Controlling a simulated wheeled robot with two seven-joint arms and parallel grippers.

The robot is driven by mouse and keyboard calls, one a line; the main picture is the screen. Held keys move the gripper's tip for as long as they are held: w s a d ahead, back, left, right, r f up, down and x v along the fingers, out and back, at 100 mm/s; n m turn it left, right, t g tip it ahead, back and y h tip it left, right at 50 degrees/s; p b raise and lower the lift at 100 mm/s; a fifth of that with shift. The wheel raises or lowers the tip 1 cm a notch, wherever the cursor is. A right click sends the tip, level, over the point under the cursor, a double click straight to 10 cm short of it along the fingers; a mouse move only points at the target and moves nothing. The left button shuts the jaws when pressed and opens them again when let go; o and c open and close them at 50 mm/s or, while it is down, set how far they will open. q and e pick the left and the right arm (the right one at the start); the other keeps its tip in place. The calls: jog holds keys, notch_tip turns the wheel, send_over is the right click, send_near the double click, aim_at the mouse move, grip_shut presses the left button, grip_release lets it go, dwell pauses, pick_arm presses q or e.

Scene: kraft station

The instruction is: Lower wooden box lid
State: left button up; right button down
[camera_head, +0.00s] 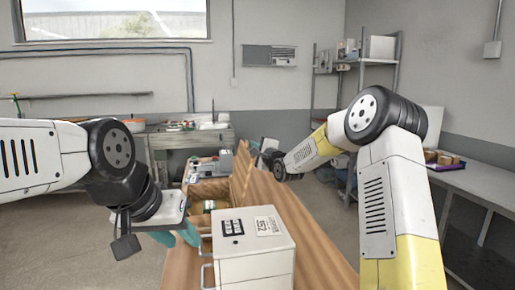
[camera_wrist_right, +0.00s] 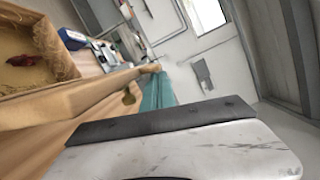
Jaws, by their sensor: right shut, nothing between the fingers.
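The wooden box (camera_head: 208,190) stands on the wooden table, left of its middle in the head view. Its lid (camera_head: 241,173) is raised and stands steeply along the box's right side. In the right wrist view the open box (camera_wrist_right: 48,47) shows straw-like filling, and the lid (camera_wrist_right: 65,103) shows nearly edge-on with a small knob. My right gripper (camera_wrist_right: 158,90) is shut and empty, its teal fingers close beside the far end of the lid; contact is unclear. In the head view its fingertips are largely hidden. My left gripper (camera_head: 180,236) is low, in front of the box; its finger gap is unclear.
A white cabinet (camera_head: 254,257) with handles stands at the table's near edge, close to my left gripper. A small red object (camera_wrist_right: 25,60) lies in the box filling. A bench (camera_head: 180,138) stands behind. The wooden table (camera_head: 310,240) is bare right of the cabinet.

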jog(key=shift+s+a+r+n, duration=0.15)
jog(key=shift+a+r+n, duration=0.2)
jog(key=shift+a, duration=0.35)
jog(key=s+a+n+g+h, duration=0.1)
jog(key=s+a+n+g, duration=0.15)
jog(key=a+n, duration=0.95)
jog(key=s+a+f+n+h, duration=0.2)
jog(key=a+f, duration=1.1)
jog(key=a, duration=0.2)
jog(key=shift+s+f, duration=0.2)
jog(key=shift+s, duration=0.15)
jog(key=shift+a, duration=0.1)
jog(key=shift+r, duration=0.1)
